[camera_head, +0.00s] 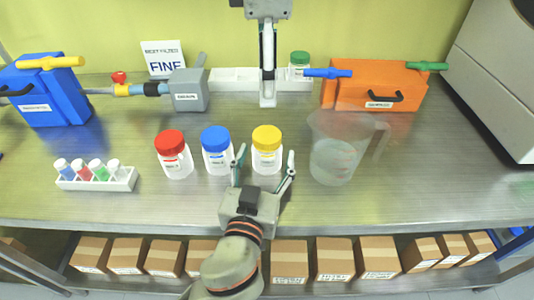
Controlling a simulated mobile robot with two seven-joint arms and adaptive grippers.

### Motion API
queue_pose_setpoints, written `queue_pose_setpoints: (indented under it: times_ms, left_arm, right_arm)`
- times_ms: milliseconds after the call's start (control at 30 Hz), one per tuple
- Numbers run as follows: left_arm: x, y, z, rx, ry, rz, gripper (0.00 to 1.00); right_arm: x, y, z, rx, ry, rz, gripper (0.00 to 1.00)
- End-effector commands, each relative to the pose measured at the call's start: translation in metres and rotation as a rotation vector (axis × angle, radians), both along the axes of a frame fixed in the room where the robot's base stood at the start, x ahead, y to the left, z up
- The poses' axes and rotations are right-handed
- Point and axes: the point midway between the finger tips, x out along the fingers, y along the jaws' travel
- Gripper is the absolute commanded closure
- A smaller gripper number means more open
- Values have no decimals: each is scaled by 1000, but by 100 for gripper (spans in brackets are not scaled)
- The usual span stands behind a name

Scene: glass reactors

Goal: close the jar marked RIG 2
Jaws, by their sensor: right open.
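A red-lidded jar (173,155), a blue-lidded jar (217,152) and a yellow-lidded jar (266,150) stand upright in a row on the bench, lids on. A green-lidded jar (299,66) stands at the back. Their labels are too small to read, so I cannot tell which is RIG 2. My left gripper (265,160) is open, its fingers apart on either side of the yellow-lidded jar's front, not visibly touching it. My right gripper (268,100) comes down from the top edge, seen edge-on, open, in front of the white rack.
A clear jug (334,155) stands right of the jars. A vial rack (95,180) is at left. A blue box (45,95), a grey box (188,92) and an orange box (372,90) line the back. Free bench lies at the right. Cartons (290,262) are below.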

Motion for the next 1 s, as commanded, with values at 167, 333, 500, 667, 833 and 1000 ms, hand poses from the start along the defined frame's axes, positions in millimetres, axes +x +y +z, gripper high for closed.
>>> queue_pose_setpoints:
  times_ms: [167,333,500,667,833,1000]
  left_arm:
    - [0,0,0,0,1,0,37]
    - [-6,1,0,0,1,0,37]
    - [-29,5,0,-2,5,-2,37]
    - [-60,12,1,-2,5,-1,37]
    - [-89,18,3,-1,5,-1,37]
    - [-109,22,4,1,3,0,37]
  right_arm:
    - [0,0,0,0,0,0,41]
    - [0,0,0,0,0,0,41]
    - [0,0,0,0,0,0,41]
    - [0,0,0,0,0,0,41]
    - [0,0,0,0,0,0,41]
    - [0,0,0,0,0,0,41]
